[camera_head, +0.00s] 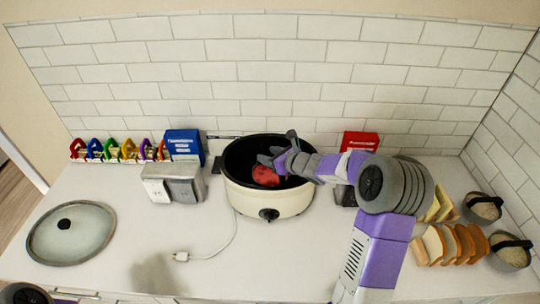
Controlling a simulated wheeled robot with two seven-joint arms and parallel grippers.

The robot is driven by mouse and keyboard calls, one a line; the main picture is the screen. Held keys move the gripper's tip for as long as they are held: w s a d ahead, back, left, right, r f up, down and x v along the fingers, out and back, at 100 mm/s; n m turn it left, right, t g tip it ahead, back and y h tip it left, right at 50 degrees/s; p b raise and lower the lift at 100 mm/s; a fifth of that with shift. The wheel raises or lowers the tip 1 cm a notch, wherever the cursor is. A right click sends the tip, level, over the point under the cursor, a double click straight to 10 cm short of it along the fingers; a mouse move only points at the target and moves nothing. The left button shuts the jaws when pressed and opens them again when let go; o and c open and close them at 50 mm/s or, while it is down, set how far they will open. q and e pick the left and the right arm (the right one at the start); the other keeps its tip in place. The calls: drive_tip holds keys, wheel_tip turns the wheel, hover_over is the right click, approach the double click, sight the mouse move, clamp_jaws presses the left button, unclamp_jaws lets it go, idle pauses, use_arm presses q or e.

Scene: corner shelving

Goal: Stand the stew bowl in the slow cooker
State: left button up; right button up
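The slow cooker (240,198) stands at the middle of the counter, with a cream body, a dark inner pot and a knob at the front. A reddish rounded thing (265,176), likely the stew bowl, shows inside the pot. Its lower part is hidden, so I cannot tell if it rests on the pot's floor. My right gripper (278,148) reaches in from the right over the pot, its fingers apart, just above and beside the red thing. I cannot tell if they touch. My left gripper is not in view.
A round lid (71,235) lies at the left. A toaster-like metal box (172,186) and a blue box (184,144) stand left of the cooker. A plug (182,256) lies in front. A red box (360,141) stands behind.

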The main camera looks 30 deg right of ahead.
drive_tip(key=shift+r+p, duration=0.4)
drive_tip(key=shift+p, duration=0.1)
drive_tip(key=shift+r+p, duration=0.45)
drive_tip(key=shift+p, duration=0.05)
drive_tip(key=v, duration=1.1)
drive_tip(key=shift+s+d, duration=0.15)
drive_tip(key=shift+s, duration=0.3)
